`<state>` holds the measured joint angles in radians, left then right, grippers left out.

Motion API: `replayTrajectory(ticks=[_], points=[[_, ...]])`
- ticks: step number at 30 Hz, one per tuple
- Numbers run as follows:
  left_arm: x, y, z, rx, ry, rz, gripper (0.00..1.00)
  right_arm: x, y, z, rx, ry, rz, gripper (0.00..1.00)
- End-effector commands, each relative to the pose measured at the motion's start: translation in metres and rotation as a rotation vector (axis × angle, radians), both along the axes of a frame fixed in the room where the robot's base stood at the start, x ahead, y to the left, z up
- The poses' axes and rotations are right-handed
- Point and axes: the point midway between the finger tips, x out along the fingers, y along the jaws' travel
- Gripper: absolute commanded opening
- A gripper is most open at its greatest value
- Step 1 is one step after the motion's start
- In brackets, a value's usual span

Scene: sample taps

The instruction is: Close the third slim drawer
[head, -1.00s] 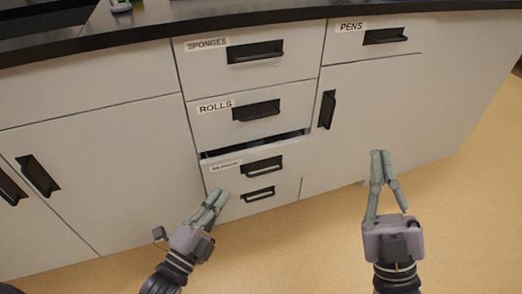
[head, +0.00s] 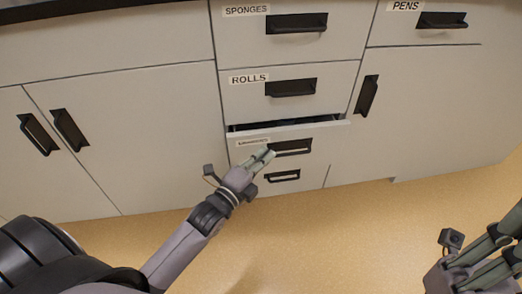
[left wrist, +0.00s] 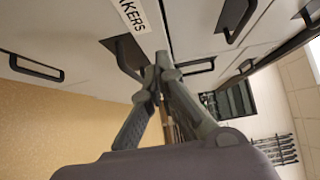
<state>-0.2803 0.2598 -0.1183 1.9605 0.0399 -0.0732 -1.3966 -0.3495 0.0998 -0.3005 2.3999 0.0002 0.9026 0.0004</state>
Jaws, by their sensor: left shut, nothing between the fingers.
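The third slim drawer (head: 328,142) is partly open in the head view, with a dark gap above its front under the ROLLS drawer. It has a small label and a black handle (head: 292,147). My left gripper (head: 270,154) is shut and empty, its tips at the drawer front by the left part of that handle. Contact is unclear. In the left wrist view, the closed fingertips (left wrist: 160,66) are close to the drawer front, beside a label (left wrist: 138,14) ending in "AKERS". My right gripper (head: 505,248) is at the right edge, away from the drawers, with its tips cut off.
The SPONGES drawer (head: 244,37) and ROLLS drawer (head: 244,97) above are shut, as is the slim drawer (head: 310,176) below. The PENS drawer (head: 400,30) and cupboard doors (head: 160,120) are shut. The tan floor (head: 340,235) in front is clear.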

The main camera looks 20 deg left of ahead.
Motion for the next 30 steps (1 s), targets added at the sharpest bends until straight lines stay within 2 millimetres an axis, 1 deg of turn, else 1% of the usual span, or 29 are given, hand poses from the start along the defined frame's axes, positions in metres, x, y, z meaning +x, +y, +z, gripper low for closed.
replayTrajectory(ticks=[1,3,7,12,19,23,27,30], points=[[0.008,0.007,-0.003,0.004,-0.003,0.001,0.00,0.000,0.000,-0.008,0.000,0.001,0.000,0.00],[0.016,0.013,-0.002,0.004,-0.003,0.000,0.00,0.000,0.000,-0.012,-0.001,0.001,-0.001,0.00],[0.026,0.020,-0.002,0.003,-0.002,0.000,0.00,0.001,0.000,-0.015,-0.001,0.000,-0.001,0.00],[0.030,0.023,0.000,0.000,0.001,0.000,0.00,0.001,0.000,-0.015,-0.002,-0.002,-0.001,0.00],[0.030,0.023,0.000,0.000,0.000,0.001,0.00,0.001,0.000,-0.015,-0.002,-0.002,-0.001,0.00],[0.035,0.026,0.002,0.002,-0.001,0.000,0.00,0.001,0.000,-0.010,-0.002,-0.002,-0.001,0.00],[0.054,0.039,0.004,0.006,-0.001,0.001,0.00,0.001,0.000,-0.001,-0.002,-0.002,-0.001,0.00],[0.065,0.046,0.003,0.004,-0.001,0.001,0.00,0.000,0.000,0.003,-0.002,-0.002,-0.001,0.00]])
